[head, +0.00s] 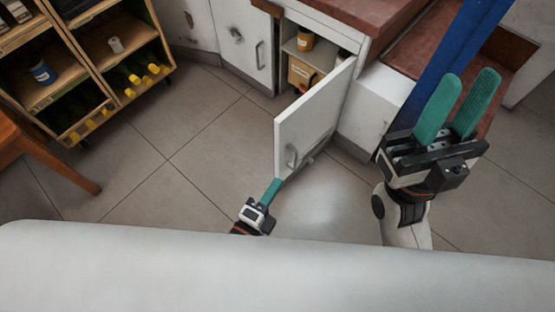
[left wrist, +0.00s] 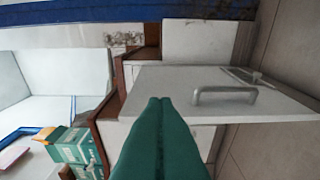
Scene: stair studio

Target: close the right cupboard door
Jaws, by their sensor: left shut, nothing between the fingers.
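The white right cupboard door (head: 322,112) stands open, swung out from the cupboard toward me. Its bar handle (head: 291,156) is near its free edge. In the left wrist view the door (left wrist: 280,105) and its handle (left wrist: 225,95) are just beyond my fingers. My left gripper (head: 274,183) is shut and empty, close to the door's free edge at the handle end. I cannot tell whether it touches the door. Its closed green fingers also show in the left wrist view (left wrist: 160,102). My right gripper (head: 471,76) is open and empty, raised to the right of the door.
The cupboard holds a jar (head: 305,40) and a cardboard box (head: 301,72). The neighbouring cupboard door (head: 240,38) looks shut. A wooden shelf unit (head: 62,28) with bottles stands at the left, with an orange wooden piece (head: 50,165) near it. Tiled floor (head: 190,130) is clear between.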

